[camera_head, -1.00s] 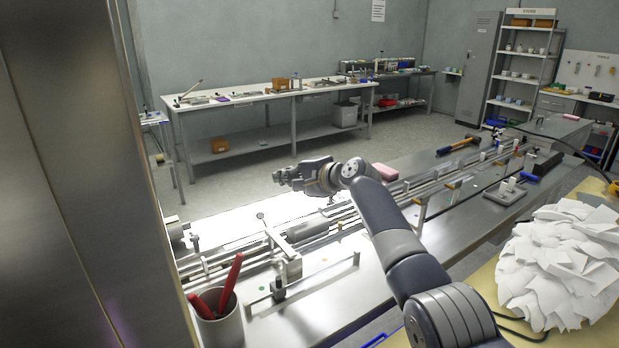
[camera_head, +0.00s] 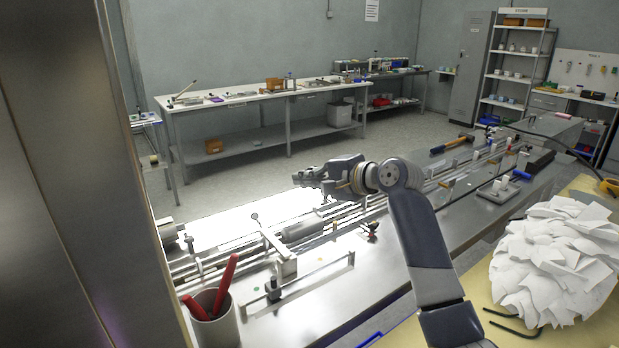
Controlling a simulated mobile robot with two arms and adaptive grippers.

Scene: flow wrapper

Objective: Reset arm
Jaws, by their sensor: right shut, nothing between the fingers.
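My right arm comes in from the bottom and bends to the left over the flow wrapper (camera_head: 215,268). My right gripper (camera_head: 300,179) is shut and empty, held above the machine's bright plate and rails and pointing left. My left gripper is not in the head view.
A grey cup (camera_head: 217,325) with red-handled tools stands at the machine's near left end. A heap of white wrappers (camera_head: 555,265) lies on a tan surface at right. A metal panel (camera_head: 60,200) fills the left edge. A hammer (camera_head: 452,143) lies at the machine's far end.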

